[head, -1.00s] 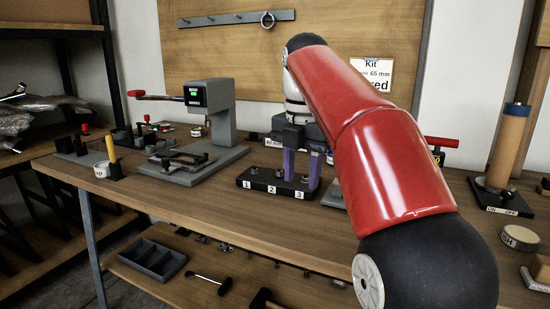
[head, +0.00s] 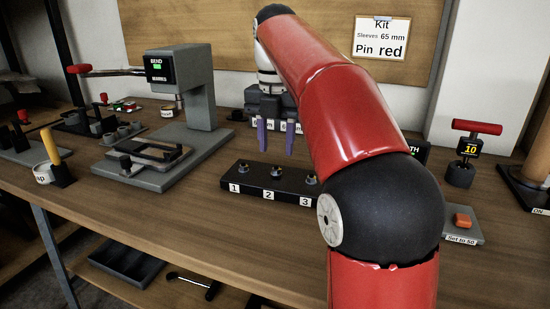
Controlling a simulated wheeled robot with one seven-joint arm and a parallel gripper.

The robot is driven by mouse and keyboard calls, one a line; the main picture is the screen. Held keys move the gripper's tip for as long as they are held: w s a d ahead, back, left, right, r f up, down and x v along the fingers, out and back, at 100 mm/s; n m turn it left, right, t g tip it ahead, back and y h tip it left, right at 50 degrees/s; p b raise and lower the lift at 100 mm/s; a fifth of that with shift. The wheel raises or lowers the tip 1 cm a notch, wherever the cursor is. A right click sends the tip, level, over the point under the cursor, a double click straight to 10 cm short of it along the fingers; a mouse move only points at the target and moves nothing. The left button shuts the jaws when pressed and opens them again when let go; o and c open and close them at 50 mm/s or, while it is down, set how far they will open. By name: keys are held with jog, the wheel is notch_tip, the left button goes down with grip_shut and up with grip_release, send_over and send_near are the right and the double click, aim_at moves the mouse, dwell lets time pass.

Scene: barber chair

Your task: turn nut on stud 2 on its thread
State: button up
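A black block (head: 255,186) on the bench carries three studs with nuts, labelled 1, 2 and 3 on its front. The dark nut on stud 2 (head: 276,172) is in the middle. My gripper (head: 276,152) has two purple fingers pointing down, spread apart with a clear gap. Its tips appear above or behind the nut on stud 2, apart from it, with nothing between them. The nut on stud 1 (head: 243,167) stands clear. The nut on stud 3 (head: 311,179) is close to my arm's edge. The thread of stud 2 is too small to judge.
A grey press (head: 202,95) with a red-handled lever stands left on the bench. A red T-handled tool (head: 475,130) with a display reading 10 stands right. A grey plate with an orange piece (head: 462,218) lies in front of it. The bench front is clear.

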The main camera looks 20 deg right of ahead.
aim_at(276, 171)
jog(key=shift+f, duration=2.35)
grip_shut()
